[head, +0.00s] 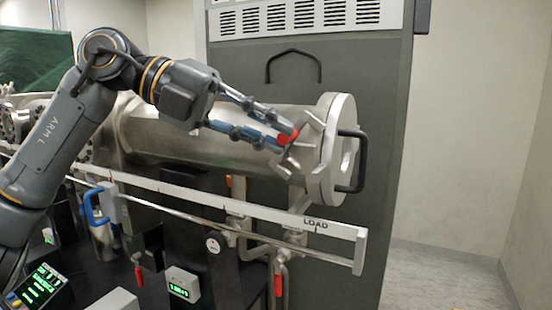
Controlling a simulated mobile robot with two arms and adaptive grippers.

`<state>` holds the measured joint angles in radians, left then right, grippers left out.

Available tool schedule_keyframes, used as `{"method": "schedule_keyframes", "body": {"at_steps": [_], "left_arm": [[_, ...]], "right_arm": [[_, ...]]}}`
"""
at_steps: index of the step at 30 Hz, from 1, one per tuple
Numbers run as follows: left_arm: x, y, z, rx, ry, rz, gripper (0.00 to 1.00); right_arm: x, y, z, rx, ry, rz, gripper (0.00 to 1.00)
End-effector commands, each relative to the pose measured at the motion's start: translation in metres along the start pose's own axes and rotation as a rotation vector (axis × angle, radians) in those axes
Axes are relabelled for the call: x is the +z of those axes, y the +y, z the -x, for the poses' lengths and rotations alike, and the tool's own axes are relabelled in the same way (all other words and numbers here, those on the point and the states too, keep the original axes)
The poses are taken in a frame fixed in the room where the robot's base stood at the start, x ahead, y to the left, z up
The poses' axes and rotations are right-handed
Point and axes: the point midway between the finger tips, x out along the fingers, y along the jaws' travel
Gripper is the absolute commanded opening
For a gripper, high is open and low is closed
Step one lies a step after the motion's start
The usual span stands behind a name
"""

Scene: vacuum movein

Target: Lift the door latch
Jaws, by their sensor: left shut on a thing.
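My left gripper (286,136) reaches in from the left along the front of a horizontal metal cylinder chamber. It is shut on the red end of the door latch (288,136), just left of the round door. The fingers hide part of the latch. The round metal door (333,187) is at the cylinder's right end, flush against its flange as far as I can see. A black handle (361,161) is fixed on the door's right face. My right gripper is not in view.
A rail marked LOAD (313,222) runs below the cylinder, with a blue handle (93,207) at its left. Red-handled valves (278,284) hang beneath. A grey cabinet (393,190) stands behind. Floor at right (440,275) is clear.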

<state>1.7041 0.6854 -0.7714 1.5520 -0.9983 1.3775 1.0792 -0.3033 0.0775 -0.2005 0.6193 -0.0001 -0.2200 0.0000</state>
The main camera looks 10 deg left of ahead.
Motion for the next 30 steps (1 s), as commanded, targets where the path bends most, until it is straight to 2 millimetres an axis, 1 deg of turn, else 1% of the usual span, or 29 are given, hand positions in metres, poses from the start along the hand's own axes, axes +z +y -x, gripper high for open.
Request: {"method": "schedule_keyframes", "body": {"at_steps": [1,15,22,30], "left_arm": [[0.001,0.009,-0.001,-0.041,-0.002,0.022,0.0],[0.005,0.021,0.012,-0.437,-0.001,0.184,0.0],[0.007,0.025,0.015,-0.581,0.001,0.245,0.0],[0.008,0.026,0.018,-0.678,0.0,0.285,0.0]], "right_arm": [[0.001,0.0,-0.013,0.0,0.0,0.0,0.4],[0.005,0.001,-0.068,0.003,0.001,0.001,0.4],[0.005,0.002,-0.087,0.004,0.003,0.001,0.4],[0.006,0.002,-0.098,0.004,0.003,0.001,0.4]]}}
